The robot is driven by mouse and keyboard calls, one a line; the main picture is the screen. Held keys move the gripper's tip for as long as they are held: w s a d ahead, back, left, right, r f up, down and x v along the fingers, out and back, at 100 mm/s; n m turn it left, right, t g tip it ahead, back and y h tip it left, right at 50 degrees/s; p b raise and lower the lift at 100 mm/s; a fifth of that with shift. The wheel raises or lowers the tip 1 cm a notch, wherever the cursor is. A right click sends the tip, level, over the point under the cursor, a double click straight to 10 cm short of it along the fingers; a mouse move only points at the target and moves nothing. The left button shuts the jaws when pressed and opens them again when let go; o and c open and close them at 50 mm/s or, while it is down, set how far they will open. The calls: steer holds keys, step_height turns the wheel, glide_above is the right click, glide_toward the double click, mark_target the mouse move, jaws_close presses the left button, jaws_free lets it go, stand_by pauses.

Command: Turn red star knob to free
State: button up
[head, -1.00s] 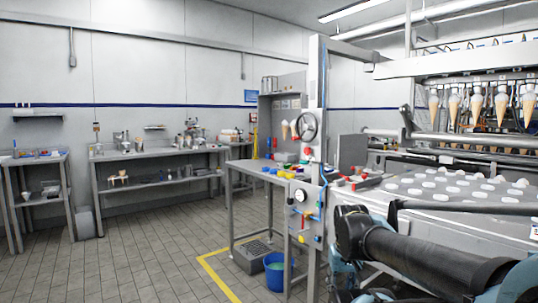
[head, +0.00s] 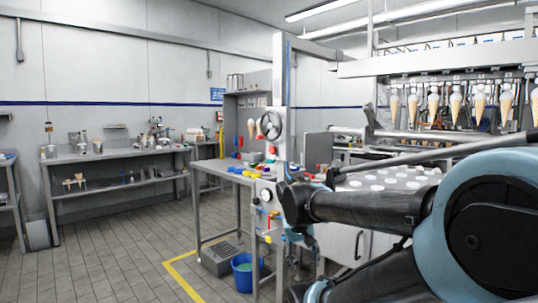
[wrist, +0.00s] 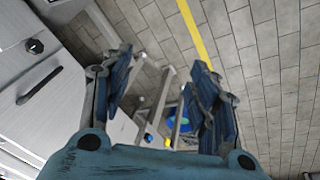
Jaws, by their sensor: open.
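A small red part (head: 272,150) shows on the upright post (head: 280,110) below the handwheel (head: 271,124) in the head view. It is too small to tell whether it is the red star knob or how it is set. My gripper (wrist: 162,85) is open in the wrist view, with its two blue-grey fingers wide apart and nothing between them. It points down towards the tiled floor and the bench legs. I cannot make out a red knob in the wrist view. In the head view my arm hides part of the machine at right.
A blue bucket (head: 243,272) stands on the floor near the bench legs. A white cabinet (head: 345,243) stands behind my arm. The tiled floor (head: 120,250) at left is clear, past a yellow line (head: 185,281).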

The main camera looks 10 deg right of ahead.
steer(key=w+d+r+m+t+h, duration=0.1)
steer(key=w+d+r+m+h, duration=0.2)
steer(key=w+r, duration=0.85)
steer(key=m+t+h, duration=0.7)
steer(key=h, duration=0.2)
glide_toward(271, 150)
steer(key=x, duration=0.8)
steer(key=shift+w+d+f, duration=0.1)
steer(key=shift+w, duration=0.05)
steer(key=shift+c, duration=0.3)
steer(key=c, duration=1)
